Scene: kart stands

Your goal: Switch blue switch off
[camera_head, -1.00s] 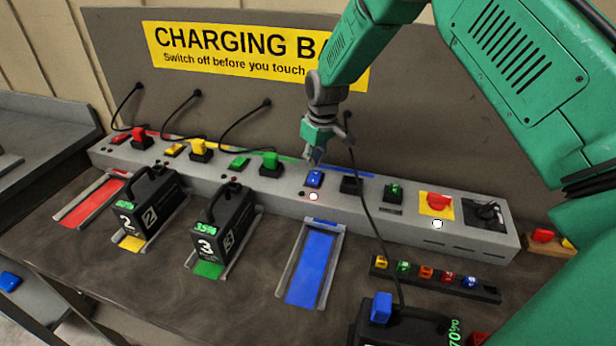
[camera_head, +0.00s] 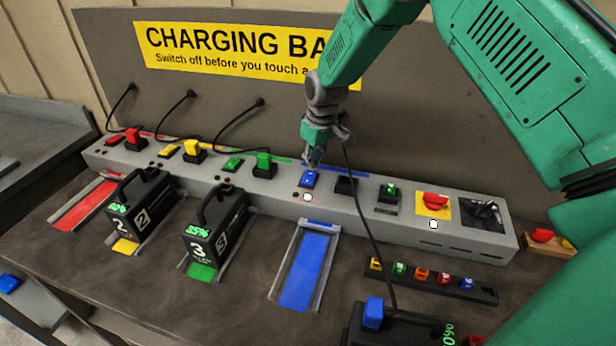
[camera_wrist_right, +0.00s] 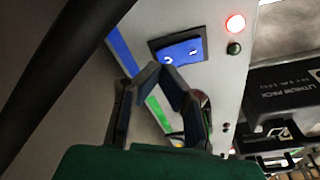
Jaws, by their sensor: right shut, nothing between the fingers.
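The blue switch (camera_head: 309,179) is on the sloped grey charging strip (camera_head: 335,198), behind the blue slot (camera_head: 305,270). It also shows in the right wrist view as a blue rocker (camera_wrist_right: 181,52) in a dark frame with white marks. My right gripper (camera_head: 314,162) points down at the switch from behind and above. In the right wrist view its fingertips (camera_wrist_right: 162,70) meet, empty, close to the switch's edge; I cannot tell whether they touch it. A red lamp (camera_wrist_right: 236,22) glows beside the switch, with a dark green lamp (camera_wrist_right: 235,48) unlit. My left gripper is not in view.
Red, yellow and green switches and plugs line the strip's left. To the right are a black socket (camera_head: 346,184), a small green switch (camera_head: 388,192) and a red knob (camera_head: 434,201). Two battery packs (camera_head: 214,230) stand in slots. A black cable (camera_head: 368,235) hangs right of the gripper.

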